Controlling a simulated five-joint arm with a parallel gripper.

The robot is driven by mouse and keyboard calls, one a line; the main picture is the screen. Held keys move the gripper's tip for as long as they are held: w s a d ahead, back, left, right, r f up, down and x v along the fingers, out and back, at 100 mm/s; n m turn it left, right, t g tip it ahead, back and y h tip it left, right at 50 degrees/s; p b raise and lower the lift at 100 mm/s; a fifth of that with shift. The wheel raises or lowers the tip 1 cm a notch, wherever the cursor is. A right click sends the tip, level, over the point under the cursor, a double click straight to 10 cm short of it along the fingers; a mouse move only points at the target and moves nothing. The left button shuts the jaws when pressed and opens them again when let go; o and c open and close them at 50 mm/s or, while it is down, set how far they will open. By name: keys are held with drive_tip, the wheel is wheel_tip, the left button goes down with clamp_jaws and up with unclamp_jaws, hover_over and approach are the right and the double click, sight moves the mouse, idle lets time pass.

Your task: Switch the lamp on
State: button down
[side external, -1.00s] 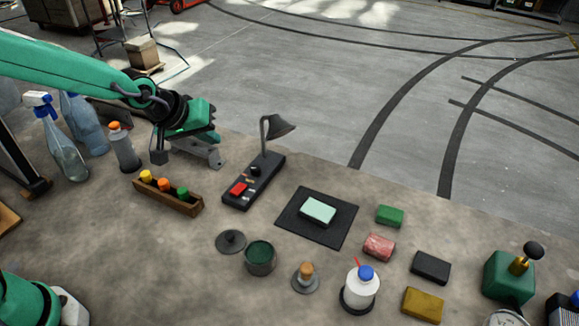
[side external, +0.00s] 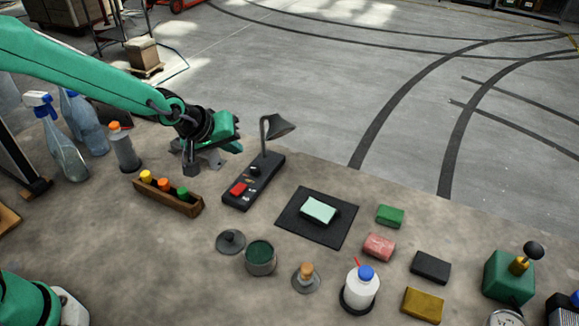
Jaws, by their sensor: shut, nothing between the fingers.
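The lamp (side external: 277,127) has a dark grey cone shade on a thin post. It rises from the far end of a black base box (side external: 240,201). On top of the box are a red button or switch (side external: 238,189) at the near end and a dark knob (side external: 255,170) further back. I cannot tell whether the lamp is lit. My gripper (side external: 236,133) is green, shut and empty. It hangs in the air to the left of the lamp shade, apart from the box as far as I can see.
A wooden tray (side external: 149,191) with several coloured-capped items stands left of the box. Spray bottle (side external: 66,155) and other bottles stand further left.

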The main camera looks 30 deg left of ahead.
sight(240, 188)
drive_tip(key=shift+s+f, duration=0.2)
drive_tip(key=shift+f, duration=1.25)
drive_tip(key=shift+s+f, duration=0.2)
drive_tip(key=shift+f, duration=1.2)
drive_tip(key=shift+s+f, duration=0.2)
drive_tip(key=shift+f, duration=1.25)
drive_tip(key=shift+s+d+f, duration=0.1)
drive_tip(key=shift+s+f, duration=0.15)
drive_tip(key=shift+f, duration=0.8)
idle(0.4)
drive_tip(key=shift+s+r, duration=0.2)
drive_tip(key=shift+r, duration=0.25)
drive_tip(key=shift+w+r, duration=0.15)
drive_tip(key=shift+w+r, duration=0.1)
drive_tip(key=shift+r, duration=0.35)
drive_tip(key=shift+w+r, duration=0.2)
drive_tip(key=shift+r, duration=0.85)
drive_tip(key=shift+w+r, duration=0.15)
drive_tip(key=shift+r, duration=0.9)
drive_tip(key=shift+r, duration=0.1)
